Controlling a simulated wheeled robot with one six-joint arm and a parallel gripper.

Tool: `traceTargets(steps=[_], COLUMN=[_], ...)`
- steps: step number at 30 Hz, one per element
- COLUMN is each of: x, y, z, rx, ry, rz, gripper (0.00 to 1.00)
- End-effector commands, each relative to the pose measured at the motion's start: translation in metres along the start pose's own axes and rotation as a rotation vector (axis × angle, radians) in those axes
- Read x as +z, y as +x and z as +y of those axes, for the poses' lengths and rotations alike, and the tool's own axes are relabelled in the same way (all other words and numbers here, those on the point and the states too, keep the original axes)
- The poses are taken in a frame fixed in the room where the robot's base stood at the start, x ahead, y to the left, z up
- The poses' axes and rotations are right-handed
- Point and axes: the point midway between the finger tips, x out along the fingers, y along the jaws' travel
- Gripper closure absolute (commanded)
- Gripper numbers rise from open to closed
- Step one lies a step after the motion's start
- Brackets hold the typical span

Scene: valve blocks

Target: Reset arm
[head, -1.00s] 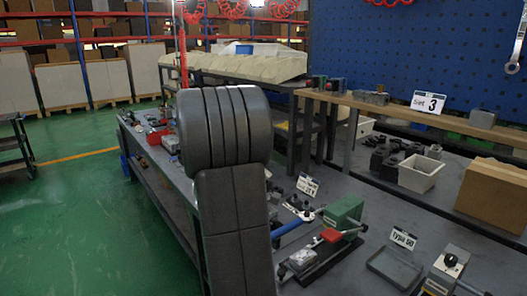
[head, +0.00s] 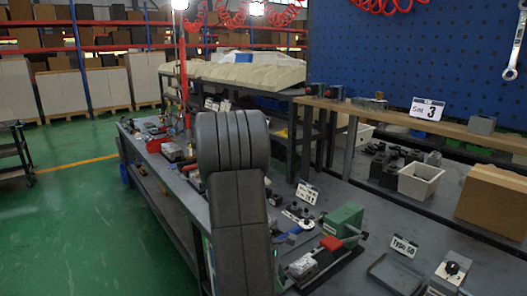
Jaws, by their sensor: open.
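My arm (head: 238,190) stands up in the middle of the head view, with a ribbed dark grey joint at its top. It hides part of the workbench behind it. My gripper is not in this view. The grey workbench (head: 375,215) carries a green valve block (head: 343,222), a red-handled clamp (head: 331,243) and a blue-handled tool (head: 295,231). A grey block with a black knob (head: 452,268) sits at the lower right. I see nothing held.
A white bin (head: 420,180) and a cardboard box (head: 493,198) stand at the right. A wooden shelf (head: 400,116) carries a sign with a 3 (head: 427,109) below the blue pegboard (head: 420,50). The green floor (head: 80,220) at left is open.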

Motion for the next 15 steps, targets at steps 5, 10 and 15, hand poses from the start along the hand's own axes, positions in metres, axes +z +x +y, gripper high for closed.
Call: traceTargets(steps=[5,10,15], x=[0.000,-0.002,-0.002], y=[-0.002,-0.011,-0.035], z=[0.000,-0.001,-0.001], rx=[0.000,0.002,0.004], ry=[0.000,-0.001,0.000], rz=[0.000,-0.001,0.001], gripper=[0.56,0.56,0.56])
